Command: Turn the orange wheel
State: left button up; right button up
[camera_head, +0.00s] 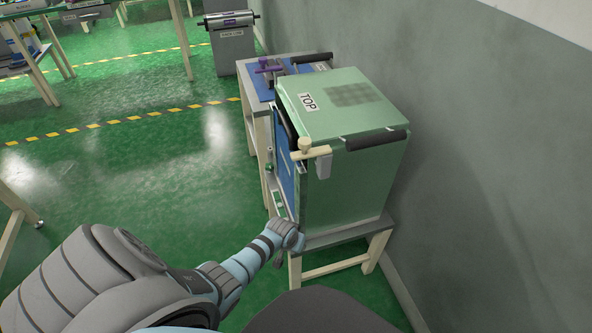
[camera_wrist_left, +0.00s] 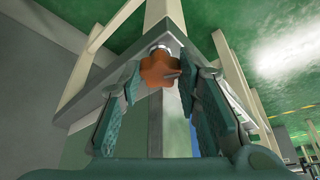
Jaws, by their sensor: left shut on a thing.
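The orange wheel (camera_wrist_left: 160,70) is a small lobed knob on a pale metal fitting at the edge of the stand. In the left wrist view it sits between the fingertips of my left gripper (camera_wrist_left: 161,84), which is shut on it. In the head view my left gripper (camera_head: 290,238) is at the lower front corner of the green cabinet (camera_head: 345,185), and the wheel is hidden there. My right gripper is not in view.
The cabinet, labelled TOP, stands on a wooden-legged stand (camera_head: 320,272) close to the grey wall (camera_head: 480,150). A cream lever (camera_head: 305,147) sticks out at the cabinet's upper front. Green floor (camera_head: 100,190) is open to the left.

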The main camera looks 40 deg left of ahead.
pick_arm(q)
jog(key=shift+a+m, duration=0.1)
jog(key=shift+m, duration=0.4)
jog(key=o, duration=1.1)
jog(key=shift+o, duration=0.2)
